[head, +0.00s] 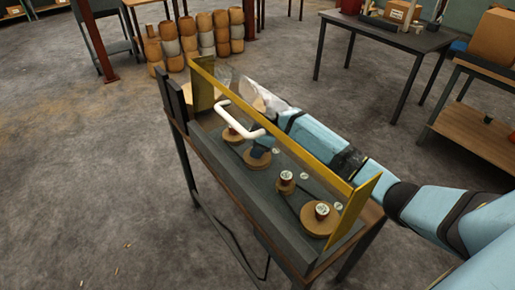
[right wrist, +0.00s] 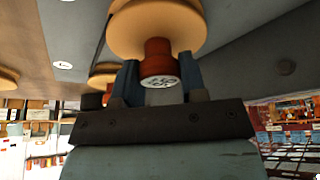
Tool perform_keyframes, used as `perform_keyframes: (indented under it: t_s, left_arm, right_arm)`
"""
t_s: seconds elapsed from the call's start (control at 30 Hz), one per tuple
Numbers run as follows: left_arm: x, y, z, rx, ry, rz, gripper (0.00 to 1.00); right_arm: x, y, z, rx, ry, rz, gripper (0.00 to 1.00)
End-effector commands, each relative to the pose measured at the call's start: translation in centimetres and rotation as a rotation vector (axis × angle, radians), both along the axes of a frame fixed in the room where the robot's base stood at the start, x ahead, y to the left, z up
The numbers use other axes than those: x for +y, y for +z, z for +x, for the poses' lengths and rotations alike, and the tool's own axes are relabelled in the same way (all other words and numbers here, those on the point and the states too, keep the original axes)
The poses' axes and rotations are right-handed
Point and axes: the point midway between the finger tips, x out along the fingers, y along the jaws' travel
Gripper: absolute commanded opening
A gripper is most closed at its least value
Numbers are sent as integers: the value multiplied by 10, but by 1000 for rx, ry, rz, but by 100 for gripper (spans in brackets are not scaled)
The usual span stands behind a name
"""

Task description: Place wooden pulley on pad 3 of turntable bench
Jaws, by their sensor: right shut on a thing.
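The turntable bench (head: 228,172) stands in the middle of the head view, with a row of wooden discs on its grey top. My right gripper (head: 261,142) reaches over it from the right. Its fingers are shut on the hub of a wooden pulley (head: 257,160). In the right wrist view the pulley (right wrist: 158,28) has a wide tan disc and a red-brown hub with a white label, between the blue fingers (right wrist: 159,82). I cannot tell whether it touches the bench. Small pale round markers (head: 304,176) lie beside the discs; their numbers are too small to read. My left gripper is out of view.
Other wooden discs sit at the far end (head: 236,133), nearer (head: 286,188) and at the near end (head: 318,226). A yellow rail (head: 300,149) and a white bar handle (head: 238,117) rise close to my arm. Open floor lies left.

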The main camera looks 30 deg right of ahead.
Motion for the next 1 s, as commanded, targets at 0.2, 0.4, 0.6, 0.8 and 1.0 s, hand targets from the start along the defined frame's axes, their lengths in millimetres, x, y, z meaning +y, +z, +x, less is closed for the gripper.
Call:
perform_keyframes:
  t_s: [0.2,0.4,0.6,0.8,1.0]
  left_arm:
    - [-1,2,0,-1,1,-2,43]
    - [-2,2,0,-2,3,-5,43]
    - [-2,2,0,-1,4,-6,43]
    - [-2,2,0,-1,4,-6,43]
    - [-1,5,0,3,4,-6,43]
  right_arm:
    - [0,1,0,-1,-1,-1,13]
    - [0,-2,0,-1,-1,-1,57]
    - [0,-2,0,-1,0,-1,64]
    - [-2,5,0,-1,-1,-1,64]
    - [-12,37,-8,-4,0,-3,64]
